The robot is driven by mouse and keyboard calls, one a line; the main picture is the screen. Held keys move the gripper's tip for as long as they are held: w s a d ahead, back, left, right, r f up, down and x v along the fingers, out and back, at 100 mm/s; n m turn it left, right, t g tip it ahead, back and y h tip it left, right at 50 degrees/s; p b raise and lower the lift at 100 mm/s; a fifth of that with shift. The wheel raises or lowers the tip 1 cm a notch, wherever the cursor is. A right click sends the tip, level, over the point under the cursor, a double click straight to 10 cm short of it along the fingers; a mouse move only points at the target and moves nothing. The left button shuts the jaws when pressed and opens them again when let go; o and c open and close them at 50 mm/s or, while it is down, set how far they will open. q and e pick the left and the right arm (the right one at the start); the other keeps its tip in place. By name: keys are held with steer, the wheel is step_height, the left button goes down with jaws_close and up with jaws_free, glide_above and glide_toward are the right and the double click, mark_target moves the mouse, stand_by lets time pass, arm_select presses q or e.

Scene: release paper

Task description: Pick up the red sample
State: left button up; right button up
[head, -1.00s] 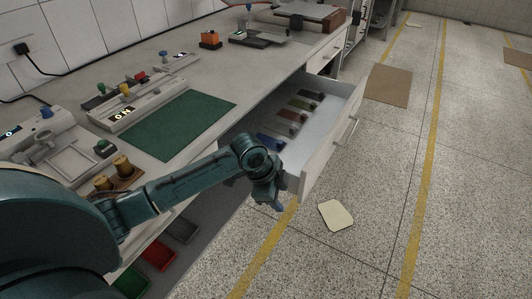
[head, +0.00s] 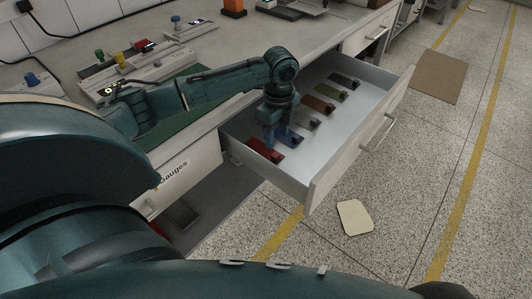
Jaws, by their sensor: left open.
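A bright red sample (head: 262,149) lies at the near end of a row of samples in the open drawer (head: 309,180). A darker, brownish-red sample (head: 319,104) lies further along the row. My left gripper (head: 277,142) is open and points down into the drawer, with its blue fingertips over the bright red sample and the blue sample (head: 293,139) beside it. The fingers hide part of both samples. I cannot tell whether the fingers touch either one. My right gripper is not in view.
Grey (head: 309,121), green (head: 328,91) and dark (head: 345,80) samples lie further back in the drawer. The drawer walls stand around the gripper. The bench with a green mat (head: 190,72) and instruments is at the left. A pale sheet (head: 354,217) lies on the floor.

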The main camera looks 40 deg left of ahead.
mark_target(277, 155)
arm_select(q)
step_height(277, 155, down, 8)
steer(key=shift+w+r+b, duration=0.15)
steer(key=shift+r+b, duration=0.05)
steer(key=shift+b, duration=0.35)
steer(key=shift+c, duration=0.2)
jaws_close()
